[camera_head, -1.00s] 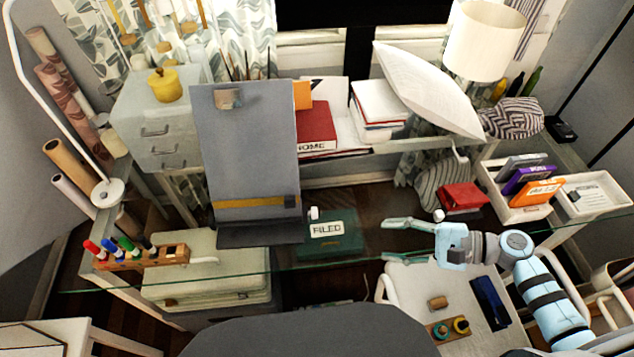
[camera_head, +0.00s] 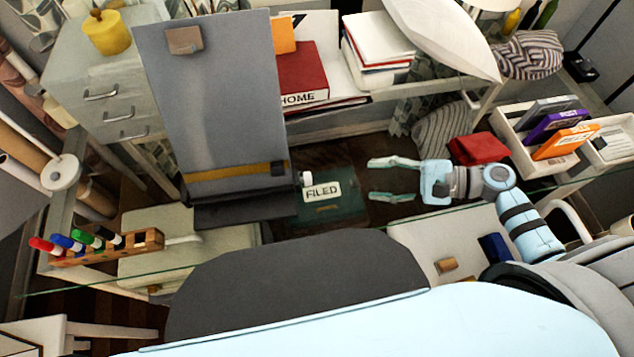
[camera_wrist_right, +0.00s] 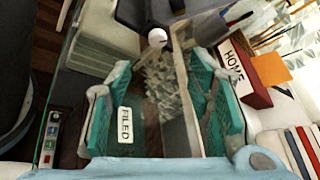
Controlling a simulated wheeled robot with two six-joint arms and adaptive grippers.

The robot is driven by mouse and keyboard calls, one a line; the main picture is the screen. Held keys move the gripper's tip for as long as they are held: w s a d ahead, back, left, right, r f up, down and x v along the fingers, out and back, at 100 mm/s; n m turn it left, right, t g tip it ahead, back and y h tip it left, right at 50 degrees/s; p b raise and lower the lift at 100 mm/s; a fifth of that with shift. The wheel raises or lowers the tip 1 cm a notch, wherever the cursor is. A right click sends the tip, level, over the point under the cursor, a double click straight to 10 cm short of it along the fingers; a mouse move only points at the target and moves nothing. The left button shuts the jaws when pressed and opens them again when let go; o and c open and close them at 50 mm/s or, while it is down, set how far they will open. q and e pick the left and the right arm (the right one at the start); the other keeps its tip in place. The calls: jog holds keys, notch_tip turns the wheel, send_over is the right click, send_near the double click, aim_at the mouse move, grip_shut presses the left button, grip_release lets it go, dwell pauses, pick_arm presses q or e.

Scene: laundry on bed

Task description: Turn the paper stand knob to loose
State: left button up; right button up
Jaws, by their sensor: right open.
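The grey paper stand (camera_head: 215,100) stands upright on the glass desk, with a yellow bar low across its board. Its white knob (camera_head: 307,178) sticks out at the lower right side. In the right wrist view the knob (camera_wrist_right: 157,38) shows at the top, beyond the fingertips. My right gripper (camera_head: 380,178) is open and empty, to the right of the knob and apart from it, with its fingers pointing left toward it. In the wrist view the gripper (camera_wrist_right: 160,78) has one teal finger on each side. My left gripper is not in view.
A green box labelled FILED (camera_head: 335,210) shows under the glass below the knob. A red book (camera_head: 303,72) stands behind. A marker rack (camera_head: 110,248) is at the left. A red box (camera_head: 478,148) and a white tray (camera_head: 530,165) are at the right.

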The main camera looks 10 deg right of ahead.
aim_at(306, 179)
jog(key=shift+w+a+f, duration=0.1)
jog(key=shift+f, duration=0.5)
jog(key=shift+w+a, duration=0.15)
jog(key=shift+a, duration=0.2)
jog(key=x, duration=1.3)
jog(key=shift+w+a, duration=0.1)
jog(key=shift+a, duration=0.15)
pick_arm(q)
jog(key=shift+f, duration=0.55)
